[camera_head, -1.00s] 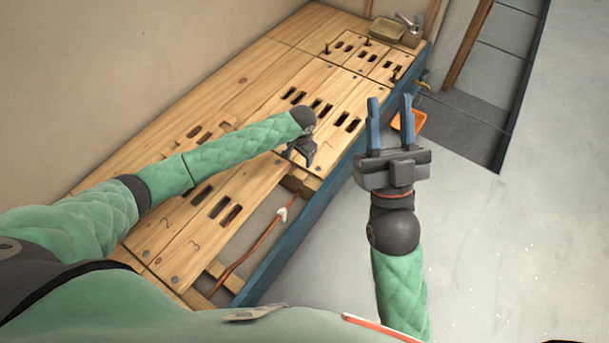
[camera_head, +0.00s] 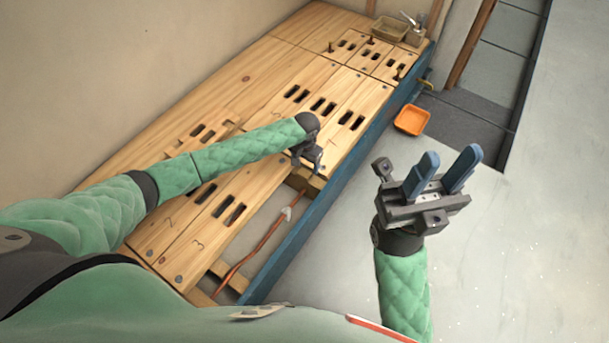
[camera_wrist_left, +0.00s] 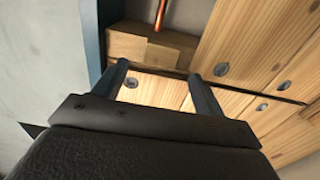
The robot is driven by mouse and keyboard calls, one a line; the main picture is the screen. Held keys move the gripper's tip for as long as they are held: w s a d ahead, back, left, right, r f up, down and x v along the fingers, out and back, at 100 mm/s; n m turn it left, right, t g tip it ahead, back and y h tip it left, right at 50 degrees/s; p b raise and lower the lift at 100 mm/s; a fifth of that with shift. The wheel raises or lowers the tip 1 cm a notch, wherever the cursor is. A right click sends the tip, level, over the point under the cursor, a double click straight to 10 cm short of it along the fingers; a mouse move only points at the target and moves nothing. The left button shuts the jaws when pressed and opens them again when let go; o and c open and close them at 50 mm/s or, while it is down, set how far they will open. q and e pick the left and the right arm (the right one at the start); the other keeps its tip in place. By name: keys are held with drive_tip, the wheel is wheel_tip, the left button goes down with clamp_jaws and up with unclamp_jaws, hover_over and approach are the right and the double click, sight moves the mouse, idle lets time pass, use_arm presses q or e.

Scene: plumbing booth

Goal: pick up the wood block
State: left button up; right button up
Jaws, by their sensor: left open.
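The wood block (camera_wrist_left: 128,46) appears in the left wrist view as a pale piece beside the blue rail, just beyond the left fingertips. In the head view, wood that looks like this block (camera_head: 300,182) shows at the near end of the slotted boards, partly under my left gripper (camera_head: 312,168). In the left wrist view my left gripper (camera_wrist_left: 157,72) is open, with nothing between its fingers. I cannot tell whether a finger touches the block. My right gripper (camera_head: 454,154) is open and empty over the grey floor.
The bench top has slotted wooden boards (camera_head: 262,80) and a blue side rail (camera_head: 318,202). A copper pipe (camera_head: 262,240) runs in the open gap. An orange tray (camera_head: 411,119) lies on the floor beyond my right gripper. The floor at right is clear.

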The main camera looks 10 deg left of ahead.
sight(304, 173)
use_arm(q)
wheel_tip(304, 173, down, 5)
drive_tip(key=shift+s+a+b, duration=0.15)
drive_tip(key=shift+b, duration=0.8)
drive_tip(key=c, duration=1.1)
